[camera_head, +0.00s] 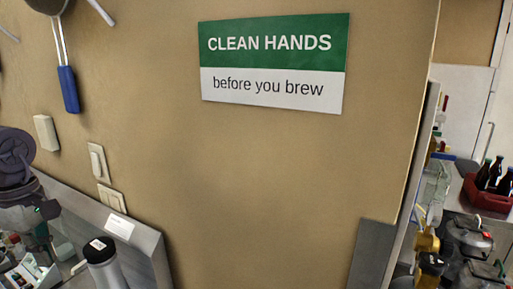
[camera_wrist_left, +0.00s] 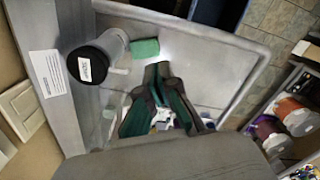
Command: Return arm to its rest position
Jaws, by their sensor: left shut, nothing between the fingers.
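My left gripper (camera_head: 42,240) is at the lower left of the head view, over the grey metal sink-like basin. In the left wrist view its two dark fingers with green pads (camera_wrist_left: 158,76) come together at the tips, shut and empty. The tips are over the basin, apart from the green sponge (camera_wrist_left: 145,48). My right gripper is not in view.
A grey cylinder with a labelled black top (camera_head: 100,250) stands at the basin (camera_head: 150,246), near the gripper. A wall sign (camera_head: 272,62) and a blue-handled utensil (camera_head: 68,90) hang above. A red crate of bottles (camera_head: 486,200) is at far right.

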